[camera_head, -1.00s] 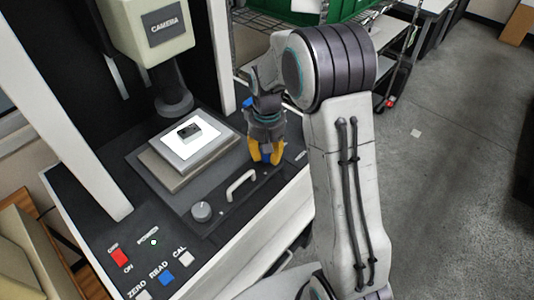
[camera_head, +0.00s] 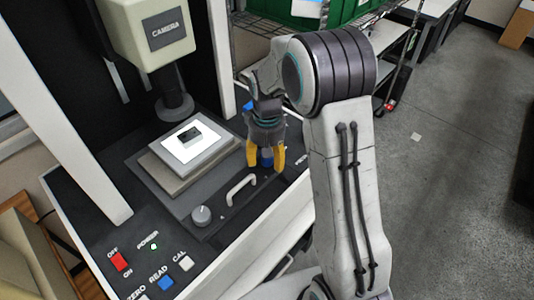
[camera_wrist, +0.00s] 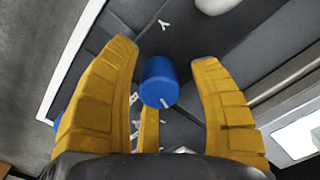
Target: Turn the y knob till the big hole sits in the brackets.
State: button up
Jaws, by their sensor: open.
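A blue round knob (camera_wrist: 160,82) sits between the fingers of my gripper (camera_wrist: 165,85) in the wrist view, with a letter Y printed nearby. The fingers are spread, with gaps on both sides of the knob. In the head view my gripper (camera_head: 266,158) points down over the machine's right front, and the blue knob (camera_head: 267,155) shows partly between its yellow fingers. A dark small block (camera_head: 189,134) lies on the lit white stage (camera_head: 205,152) under the camera housing (camera_head: 150,35). Its holes are too small to tell. No screen with brackets is in view.
A pale handle (camera_head: 241,188) and a grey dial (camera_head: 202,215) are left of my gripper on the panel. A red switch (camera_head: 119,261) and blue and white buttons lie at the front left. A second blue part (camera_wrist: 58,120) shows behind a finger in the wrist view.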

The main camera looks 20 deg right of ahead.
notch_tip(320, 180, up, 12)
dwell(0.6)
dwell(0.5)
jog(key=f, duration=0.1)
jog(key=s+f, duration=0.1)
jog(key=f, duration=0.2)
jog(key=shift+s+f, duration=0.1)
jog(key=shift+s, duration=0.25)
jog(key=s+r+t, duration=0.2)
jog(key=s+r, duration=0.1)
jog(key=s, duration=0.7)
jog(key=s+r+t, duration=0.2)
jog(key=s+r, duration=0.1)
jog(key=s, duration=0.7)
jog(key=shift+s+n, duration=0.3)
jog(key=shift+s, duration=0.05)
